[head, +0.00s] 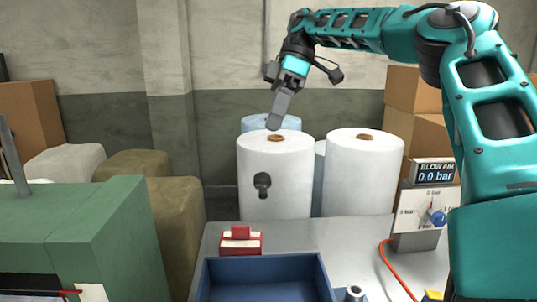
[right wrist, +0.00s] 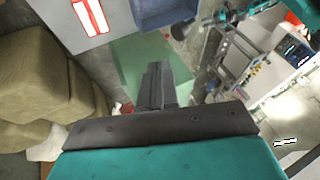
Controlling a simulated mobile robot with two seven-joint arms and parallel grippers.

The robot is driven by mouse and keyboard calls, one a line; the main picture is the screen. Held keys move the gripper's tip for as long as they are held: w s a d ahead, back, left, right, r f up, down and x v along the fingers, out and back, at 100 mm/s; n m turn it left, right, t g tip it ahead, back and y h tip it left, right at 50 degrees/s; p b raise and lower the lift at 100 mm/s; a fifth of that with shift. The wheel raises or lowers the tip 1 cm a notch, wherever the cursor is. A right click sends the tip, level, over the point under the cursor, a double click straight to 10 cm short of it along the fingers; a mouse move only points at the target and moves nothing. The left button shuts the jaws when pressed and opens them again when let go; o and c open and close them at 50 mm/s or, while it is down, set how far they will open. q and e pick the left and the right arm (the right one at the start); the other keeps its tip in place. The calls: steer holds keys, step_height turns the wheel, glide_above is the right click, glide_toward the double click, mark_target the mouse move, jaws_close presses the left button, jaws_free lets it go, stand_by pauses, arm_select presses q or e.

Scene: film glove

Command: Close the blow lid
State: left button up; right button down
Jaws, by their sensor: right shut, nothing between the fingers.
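The gripper is well to the left of this panel and touches nothing. A green machine housing (head: 110,225) stands at the left. I cannot tell which part is the blow lid. My left gripper is not in view.
A red and white block (head: 240,242) and a blue tray (head: 265,268) are on the grey table (head: 330,240). An orange hose (head: 392,270) runs from the panel. White rolls (head: 276,165) and cardboard boxes (head: 415,110) stand behind. Tan sacks (head: 165,200) are at left.

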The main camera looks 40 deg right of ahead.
steer(key=s+a+f, duration=0.2)
steer(key=a+f, duration=0.2)
steer(key=f, duration=0.1)
steer(key=shift+s+a+f, duration=0.35)
steer(key=shift+s+f, duration=0.05)
stand_by(0.3)
